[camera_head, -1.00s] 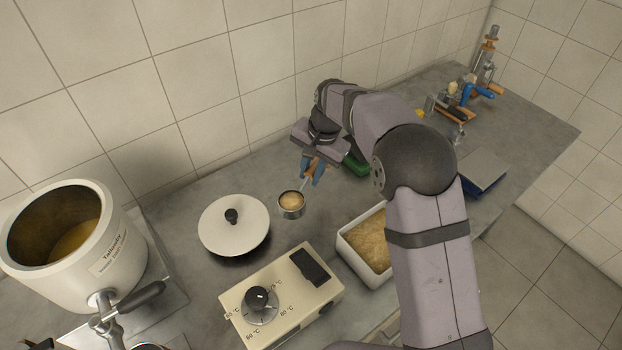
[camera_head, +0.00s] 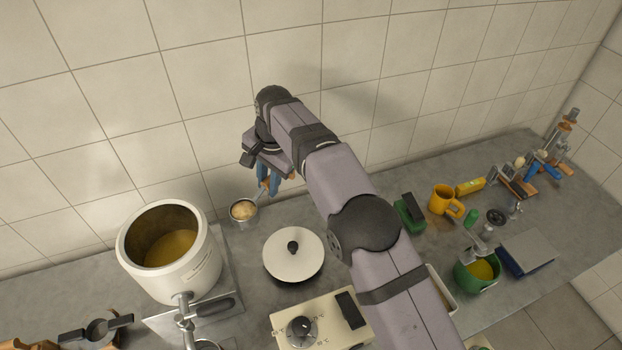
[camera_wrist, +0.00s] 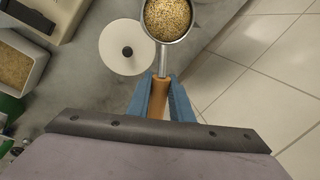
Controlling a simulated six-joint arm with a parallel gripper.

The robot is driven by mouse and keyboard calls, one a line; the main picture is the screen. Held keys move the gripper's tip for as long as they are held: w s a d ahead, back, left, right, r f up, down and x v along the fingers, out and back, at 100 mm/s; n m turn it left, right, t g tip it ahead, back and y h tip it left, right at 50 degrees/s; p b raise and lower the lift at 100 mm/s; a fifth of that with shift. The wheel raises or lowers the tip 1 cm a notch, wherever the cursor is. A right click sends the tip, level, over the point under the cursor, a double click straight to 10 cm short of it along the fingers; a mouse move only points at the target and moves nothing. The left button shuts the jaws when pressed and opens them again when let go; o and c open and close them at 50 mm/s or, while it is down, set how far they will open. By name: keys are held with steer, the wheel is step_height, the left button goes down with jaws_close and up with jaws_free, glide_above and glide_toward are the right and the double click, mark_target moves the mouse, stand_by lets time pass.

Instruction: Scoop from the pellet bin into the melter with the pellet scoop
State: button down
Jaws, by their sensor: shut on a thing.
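My gripper (camera_head: 268,184) is shut on the wooden handle of the pellet scoop (camera_head: 243,211) and holds it above the counter, just right of the melter. In the wrist view the blue fingers grip the handle (camera_wrist: 158,98), and the scoop cup (camera_wrist: 168,18) is filled with tan pellets. The melter (camera_head: 172,250) is a white open pot at the left with yellow-brown contents inside. The pellet bin (camera_head: 441,288) is mostly hidden behind my arm in the head view. In the wrist view the bin (camera_wrist: 38,58) shows at the left with pellets in it.
A white round lid (camera_head: 293,256) lies right of the melter. A control box (camera_head: 322,318) with a dial stands in front of it. An orange mug (camera_head: 444,200), a green cup (camera_head: 477,272) and a blue-edged scale (camera_head: 527,252) stand at the right.

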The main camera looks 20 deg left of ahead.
steer(key=s+a+r+p, duration=0.3)
steer(key=s+a+r, duration=0.2)
steer(key=s+a, duration=0.4)
steer(key=shift+s+r+p, duration=0.3)
steer(key=shift+s+r, duration=0.1)
steer(key=shift+s, duration=0.85)
steer(key=shift+a, duration=0.1)
steer(key=shift+r, duration=0.1)
steer(key=shift+s+r+t+b, duration=0.2)
steer(key=shift+r+t+b, duration=0.75)
steer(key=shift+r+t, duration=0.2)
steer(key=shift+s+a+r+n+t+h+b, duration=0.15)
steer(key=shift+s+r+t+h+b, duration=0.1)
steer(key=shift+r+t, duration=0.3)
steer(key=shift+s+d+r+n+t+h+b, duration=0.1)
steer(key=shift+s+r+n+t+h, duration=0.1)
steer(key=shift+r+t, duration=0.35)
